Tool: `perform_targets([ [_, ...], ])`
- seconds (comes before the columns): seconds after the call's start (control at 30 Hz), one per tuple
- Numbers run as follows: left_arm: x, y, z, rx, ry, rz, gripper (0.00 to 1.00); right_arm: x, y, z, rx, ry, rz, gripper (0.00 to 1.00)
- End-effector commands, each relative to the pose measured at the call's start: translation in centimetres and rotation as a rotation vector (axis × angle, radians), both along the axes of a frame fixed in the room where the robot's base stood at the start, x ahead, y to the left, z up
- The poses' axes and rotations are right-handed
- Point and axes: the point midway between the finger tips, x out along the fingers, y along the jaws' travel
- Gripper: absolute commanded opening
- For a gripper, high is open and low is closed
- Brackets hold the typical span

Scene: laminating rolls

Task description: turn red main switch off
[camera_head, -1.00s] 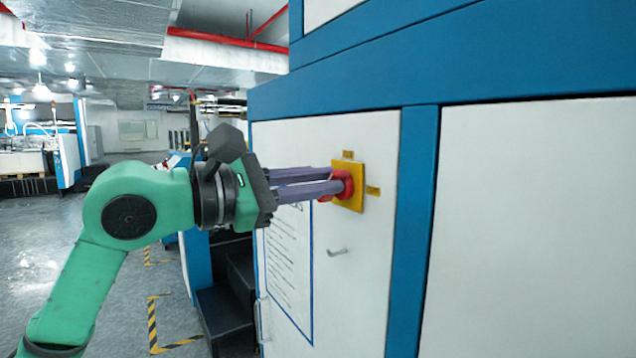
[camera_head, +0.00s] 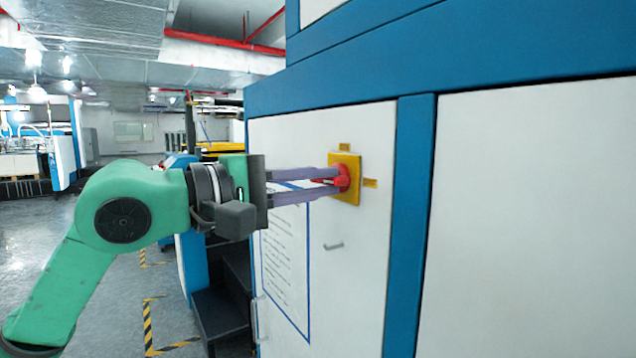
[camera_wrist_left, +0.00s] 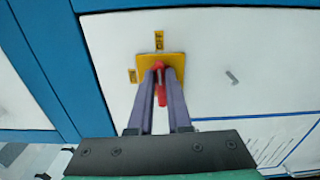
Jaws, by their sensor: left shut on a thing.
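The red main switch (camera_head: 343,178) sits on a square yellow plate (camera_head: 347,160) on the white cabinet door. My left gripper (camera_head: 338,180) reaches it from the left, with its two long purple fingers shut on the red knob. In the left wrist view the red switch (camera_wrist_left: 160,80) shows as a narrow red handle between the fingertips (camera_wrist_left: 161,75), in front of the yellow plate (camera_wrist_left: 178,60). The fingers hide part of the knob. My right gripper does not show.
Small yellow labels (camera_head: 370,183) are beside and above the plate. A small door handle (camera_head: 333,246) and a blue-framed notice (camera_head: 285,260) are below. Blue frame posts (camera_head: 411,220) border the door. Dark steps (camera_head: 222,310) stand at the lower left.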

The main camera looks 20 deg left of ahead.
Motion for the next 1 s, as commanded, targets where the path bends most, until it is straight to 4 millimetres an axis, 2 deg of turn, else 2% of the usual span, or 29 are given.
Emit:
perform_targets([
  [0.63, 0.02, -0.01, -0.14, 0.048, -0.039, 0.0, 0.0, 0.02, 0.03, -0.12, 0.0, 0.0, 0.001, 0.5],
  [0.67, 0.02, -0.01, -0.15, 0.048, -0.039, 0.0, 0.2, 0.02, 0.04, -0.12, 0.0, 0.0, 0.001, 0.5],
  [0.7, 0.02, -0.01, -0.15, 0.048, -0.039, 0.0, 0.35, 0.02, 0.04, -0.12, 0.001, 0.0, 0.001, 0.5],
  [0.73, 0.02, -0.01, -0.14, 0.048, -0.039, 0.0, 0.46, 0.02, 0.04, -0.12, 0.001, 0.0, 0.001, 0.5],
  [1.0, 0.02, -0.01, -0.13, 0.047, -0.038, 0.0, 0.46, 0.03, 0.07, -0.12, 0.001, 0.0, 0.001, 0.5],
])
